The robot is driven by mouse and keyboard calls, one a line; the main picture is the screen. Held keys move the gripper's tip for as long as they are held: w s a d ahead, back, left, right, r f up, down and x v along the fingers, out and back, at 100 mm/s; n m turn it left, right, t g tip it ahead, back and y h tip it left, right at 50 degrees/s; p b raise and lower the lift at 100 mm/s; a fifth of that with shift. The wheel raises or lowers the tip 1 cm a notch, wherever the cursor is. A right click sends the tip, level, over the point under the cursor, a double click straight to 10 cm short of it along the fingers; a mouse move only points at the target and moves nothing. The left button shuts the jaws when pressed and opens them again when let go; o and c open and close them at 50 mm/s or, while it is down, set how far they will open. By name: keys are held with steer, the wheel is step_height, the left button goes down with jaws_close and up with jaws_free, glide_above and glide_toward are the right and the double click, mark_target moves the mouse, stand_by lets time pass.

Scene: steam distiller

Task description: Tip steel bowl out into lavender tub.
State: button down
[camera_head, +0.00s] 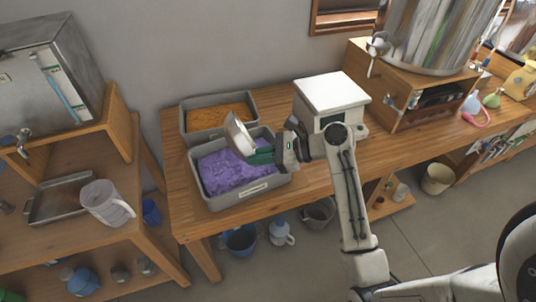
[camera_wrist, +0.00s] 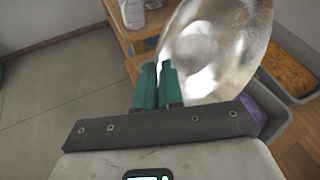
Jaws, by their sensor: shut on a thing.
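The steel bowl (camera_head: 239,134) is tilted well over on its side above the back part of the lavender tub. It also fills the upper right of the wrist view (camera_wrist: 225,45), where its shiny hollow shows and looks empty. My gripper (camera_head: 258,155) is shut on the bowl's edge with its green fingers, which show in the wrist view (camera_wrist: 158,80). The lavender tub (camera_head: 247,189) is a grey bin on the wooden table, holding a heap of purple material. The bowl and gripper hide its back right part.
A grey tub of orange material (camera_head: 184,118) stands right behind the lavender tub. A white box-shaped device (camera_head: 331,92) stands to the right, close to my wrist. A side shelf (camera_head: 110,225) with a clear jug (camera_head: 104,203) stands at the left. Bare table lies right of the tub.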

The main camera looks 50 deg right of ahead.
steer(key=w+a+f+n+g+h+p, duration=0.3)
steer(key=a+f+g+h+p, duration=0.2)
steer(key=g+h+p, duration=0.1)
steer(key=shift+w+g+h, duration=0.3)
steer(key=shift+g+h, duration=0.5)
steer(key=shift+h, duration=0.6)
steer(key=shift+a, duration=0.1)
